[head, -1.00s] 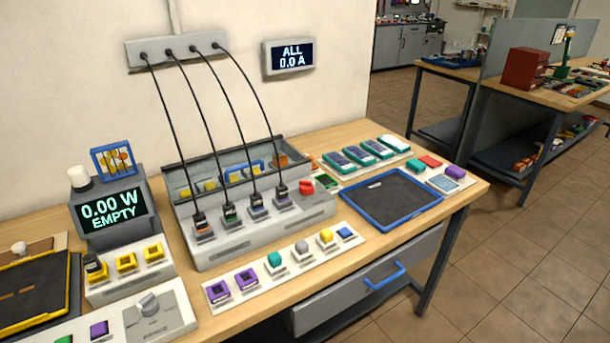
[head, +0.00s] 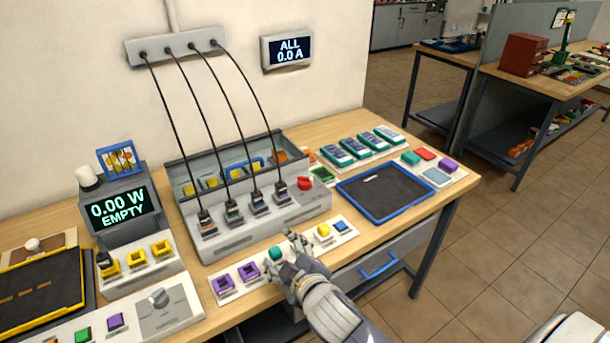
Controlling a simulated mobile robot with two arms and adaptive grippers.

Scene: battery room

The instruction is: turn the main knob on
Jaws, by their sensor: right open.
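A red knob (head: 304,184) sits on the top right end of the grey charging station (head: 243,232). No label that names either as the main knob is readable. My right gripper (head: 286,253) comes in from the bottom and is open over the white strip of coloured blocks, in front of the station. It is below and left of the red knob, apart from it, and hides part of the strip. My left gripper is not in view.
Cables run from the wall box (head: 176,45) to several plugs on the station. A blue-rimmed tray (head: 393,216) lies to the right of the station.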

